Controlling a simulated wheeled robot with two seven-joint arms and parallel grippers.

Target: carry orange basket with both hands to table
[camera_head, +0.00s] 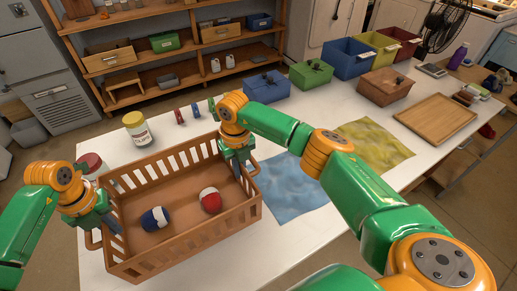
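The orange-brown basket (190,252) stands on the white table (232,267) at the left front, with slatted sides and a handle at each end. Inside lie a blue and white ball-like item (154,219) and a red and white one (210,201). My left gripper (112,226) is at the basket's left end, its fingers pointing down by the rim. My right gripper (240,170) is at the right end, fingers down by the rim and handle. Whether either gripper is closed on the basket is not clear from this angle.
Bins (385,86) and a wooden tray (436,119) occupy the far right. The front table strip is clear.

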